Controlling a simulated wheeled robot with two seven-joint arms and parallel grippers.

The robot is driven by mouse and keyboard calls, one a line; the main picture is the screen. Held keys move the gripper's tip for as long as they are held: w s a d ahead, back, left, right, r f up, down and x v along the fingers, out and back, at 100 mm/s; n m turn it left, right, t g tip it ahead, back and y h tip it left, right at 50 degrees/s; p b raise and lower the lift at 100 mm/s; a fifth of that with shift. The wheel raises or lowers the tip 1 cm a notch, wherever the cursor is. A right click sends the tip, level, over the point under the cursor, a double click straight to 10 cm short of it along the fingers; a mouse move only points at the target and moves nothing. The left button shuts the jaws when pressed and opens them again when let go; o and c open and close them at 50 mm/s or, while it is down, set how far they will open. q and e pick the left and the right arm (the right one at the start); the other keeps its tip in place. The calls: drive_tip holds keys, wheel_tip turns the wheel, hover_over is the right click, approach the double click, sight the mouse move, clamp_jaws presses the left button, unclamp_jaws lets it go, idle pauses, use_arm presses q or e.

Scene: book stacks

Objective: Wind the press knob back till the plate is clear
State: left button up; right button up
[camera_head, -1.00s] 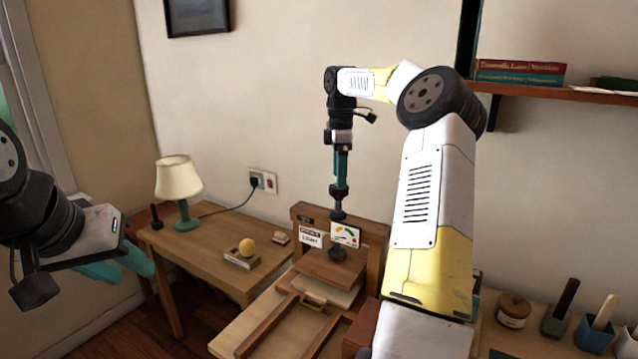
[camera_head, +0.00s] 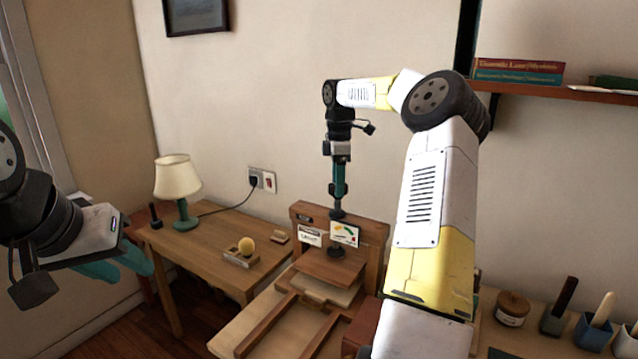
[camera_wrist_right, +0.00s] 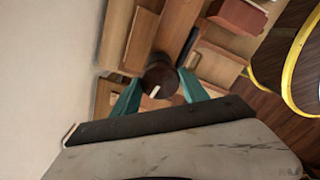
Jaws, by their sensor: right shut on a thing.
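My right gripper (camera_head: 338,203) points straight down and is shut on the knob. In the right wrist view the round knob (camera_wrist_right: 160,78) with a pale mark sits between the teal fingertips. My left gripper (camera_head: 122,266) is empty and apart from the press, its fingers seemingly spread.
A side table at left holds a lamp (camera_head: 178,190), a yellow ball on a wooden stand (camera_head: 241,257) and a small block. A lidded jar (camera_head: 512,309) and tool pots (camera_head: 592,333) stand at right. A bookshelf (camera_head: 560,89) hangs above them.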

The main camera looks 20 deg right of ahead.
drive_tip(key=n, duration=0.5)
drive_tip(key=shift+f+n, duration=0.1)
drive_tip(key=shift+n, duration=2)
drive_tip(key=shift+s, duration=0.1)
drive_tip(key=o, duration=1.3)
drive_tip(key=shift+f, duration=0.1)
drive_tip(key=shift+o, duration=0.4)
drive_tip(key=shift+r, duration=0.2)
wheel_tip(320, 180, up, 8)
drive_tip(key=shift+f, duration=0.15)
